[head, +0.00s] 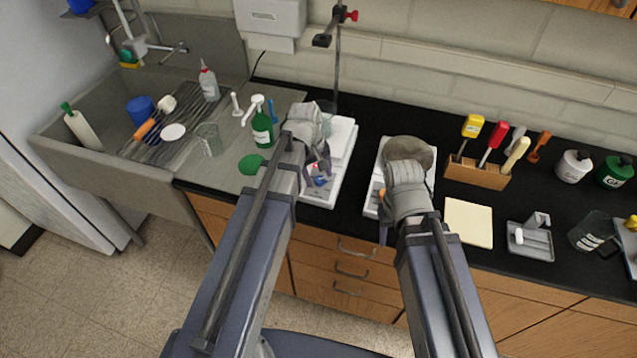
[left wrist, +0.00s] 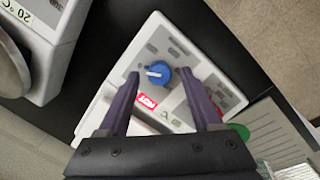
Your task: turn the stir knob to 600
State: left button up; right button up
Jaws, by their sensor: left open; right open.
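The white stirrer unit (head: 340,150) stands on the black counter, partly hidden by my left arm in the head view. In the left wrist view its panel (left wrist: 205,72) shows a blue knob (left wrist: 158,73) with a white pointer line, and a red HOT label (left wrist: 147,103). Its scale numbers are too small to read. My left gripper (left wrist: 160,74) is open, with one finger on each side of the blue knob in that view; I cannot tell whether they touch it. My right gripper (head: 384,228) is open at the second unit's front, its fingers mostly hidden by my arm.
A second white unit (head: 370,200) with a round grey plate (head: 420,150) stands to the right; its display (left wrist: 20,12) reads 20 °C. A green bottle (head: 262,128) stands left. A wooden tool rack (head: 475,174) and cream pad (head: 468,223) are right.

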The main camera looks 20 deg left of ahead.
pick_arm(q)
jog(key=shift+d+f, duration=0.1)
jog(key=shift+f, duration=0.35)
jog(key=shift+c, duration=0.3)
grip_shut()
